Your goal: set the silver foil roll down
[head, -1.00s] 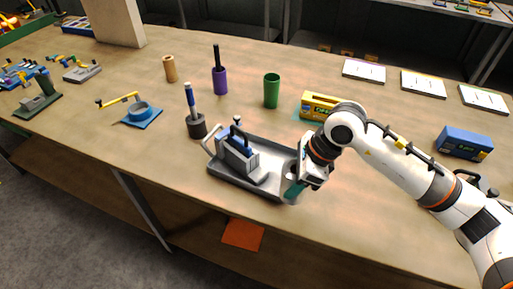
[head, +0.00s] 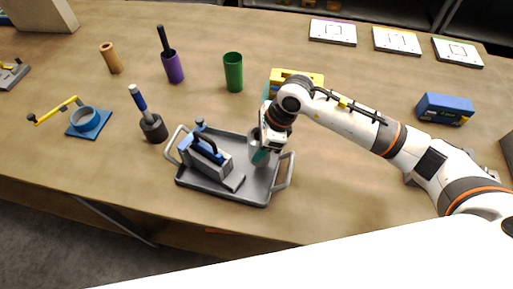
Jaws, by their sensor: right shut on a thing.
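The silver foil roll (head: 254,147) is a grey cylinder, partly hidden by my right gripper. My right gripper (head: 264,152) is shut on it over the right part of a grey tray (head: 254,196). The roll looks upright, low over the tray floor; I cannot tell whether it touches it. A teal part shows at the fingers. My left gripper is not in view.
Behind stand a green cup (head: 233,72), a purple cup (head: 173,67) and a yellow box (head: 297,79). A blue box (head: 445,108) lies right. Table in front of the tray is clear.

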